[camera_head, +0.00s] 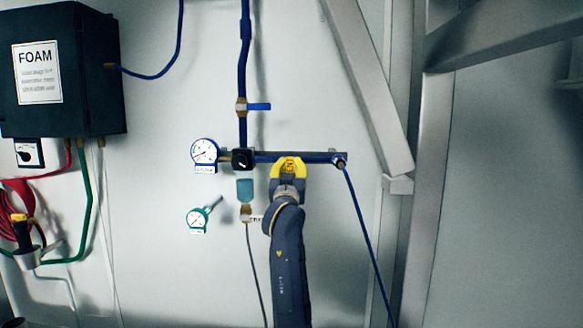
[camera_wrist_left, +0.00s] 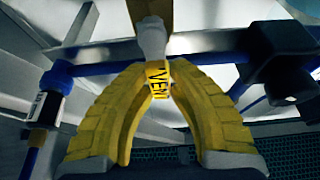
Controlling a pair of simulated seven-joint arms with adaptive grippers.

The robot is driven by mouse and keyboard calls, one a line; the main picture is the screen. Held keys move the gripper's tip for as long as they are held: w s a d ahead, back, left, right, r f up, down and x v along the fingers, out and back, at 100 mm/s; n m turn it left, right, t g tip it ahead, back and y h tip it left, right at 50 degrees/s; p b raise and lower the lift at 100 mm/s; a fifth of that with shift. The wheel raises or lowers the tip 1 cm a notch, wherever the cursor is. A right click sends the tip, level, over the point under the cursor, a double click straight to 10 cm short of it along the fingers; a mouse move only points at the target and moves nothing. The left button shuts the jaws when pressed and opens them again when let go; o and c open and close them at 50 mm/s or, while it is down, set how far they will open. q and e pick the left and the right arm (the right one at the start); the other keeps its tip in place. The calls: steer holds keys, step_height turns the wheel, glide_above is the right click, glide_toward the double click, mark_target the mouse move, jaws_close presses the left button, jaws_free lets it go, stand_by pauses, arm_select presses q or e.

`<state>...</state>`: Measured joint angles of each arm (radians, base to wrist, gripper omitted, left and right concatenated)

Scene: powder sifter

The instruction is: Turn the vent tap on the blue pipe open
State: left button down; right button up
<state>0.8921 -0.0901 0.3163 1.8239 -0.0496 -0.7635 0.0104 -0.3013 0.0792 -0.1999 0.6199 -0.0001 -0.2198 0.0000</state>
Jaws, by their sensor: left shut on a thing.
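The blue pipe (camera_head: 318,157) runs level across the wall; it also crosses the left wrist view (camera_wrist_left: 110,58). The vent tap (camera_wrist_left: 158,78) shows in the left wrist view as a small yellow piece marked VENT, below a pale metal fitting on the pipe. My left gripper (camera_head: 288,165), with yellow fingers, is at the pipe in the head view. In the left wrist view its fingertips (camera_wrist_left: 158,72) are shut on the tap from both sides. The fingers hide the tap in the head view. My right gripper is in neither view.
A round gauge (camera_head: 204,151) and a black knob block (camera_head: 243,160) sit left of my gripper. A blue-handled valve (camera_head: 258,106) is above, a green gauge (camera_head: 197,219) below. A slanted metal beam (camera_head: 370,80) stands at the right.

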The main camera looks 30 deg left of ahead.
arm_select(q)
steer(key=shift+r, duration=0.1)
steer(key=c, duration=1.3)
jaws_free()
steer(key=v, duration=1.2)
